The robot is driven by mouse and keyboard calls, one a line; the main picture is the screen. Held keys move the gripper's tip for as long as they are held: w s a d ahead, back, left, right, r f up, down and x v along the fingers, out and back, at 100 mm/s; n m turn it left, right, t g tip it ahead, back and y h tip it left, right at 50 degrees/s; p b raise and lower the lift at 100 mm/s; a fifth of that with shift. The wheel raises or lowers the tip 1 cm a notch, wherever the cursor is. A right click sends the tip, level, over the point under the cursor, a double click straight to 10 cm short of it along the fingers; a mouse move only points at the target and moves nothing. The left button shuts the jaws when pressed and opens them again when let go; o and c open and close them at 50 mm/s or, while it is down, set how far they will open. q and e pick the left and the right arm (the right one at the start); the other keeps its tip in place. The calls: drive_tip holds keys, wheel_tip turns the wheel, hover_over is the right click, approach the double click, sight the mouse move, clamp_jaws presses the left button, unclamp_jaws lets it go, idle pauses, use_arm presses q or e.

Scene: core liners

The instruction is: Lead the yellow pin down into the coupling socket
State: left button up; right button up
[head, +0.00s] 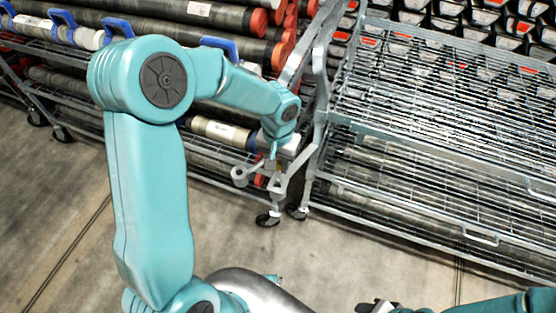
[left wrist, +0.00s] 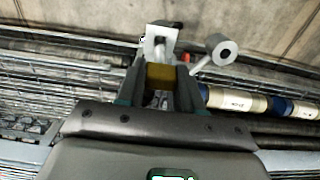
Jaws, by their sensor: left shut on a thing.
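My left gripper (head: 273,156) reaches down at the gap between two metal racks. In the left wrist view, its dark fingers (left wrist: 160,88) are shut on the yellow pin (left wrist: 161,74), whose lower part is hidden. Just beyond the pin is a pale metal bracket (left wrist: 160,42) with a dark opening. A grey round eye on a short bar (left wrist: 222,49) is beside it; the eye also shows in the head view (head: 239,176). I cannot tell which part is the coupling socket, or whether the pin touches it. My right gripper (head: 379,305) shows partly at the bottom edge, its jaws unclear.
A left rack carries dark tubes with red ends (head: 258,22) and blue handles (head: 118,27). A pale labelled tube (head: 221,130) lies near my left wrist. A wire-shelf rack (head: 430,130) stands right, with a grey upright post (head: 320,90) close to the gripper. The concrete floor (head: 250,240) is clear in front.

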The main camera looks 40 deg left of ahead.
sight(278, 174)
use_arm(q)
drive_tip(key=shift+f+b, duration=2.8)
drive_tip(key=shift+f, duration=0.4)
drive_tip(key=o, duration=1.2)
drive_tip(key=shift+c, duration=0.2)
drive_tip(key=shift+r, duration=0.1)
wheel_tip(278, 174, up, 16)
drive_tip(key=p, duration=0.3)
drive_tip(key=shift+r, duration=0.1)
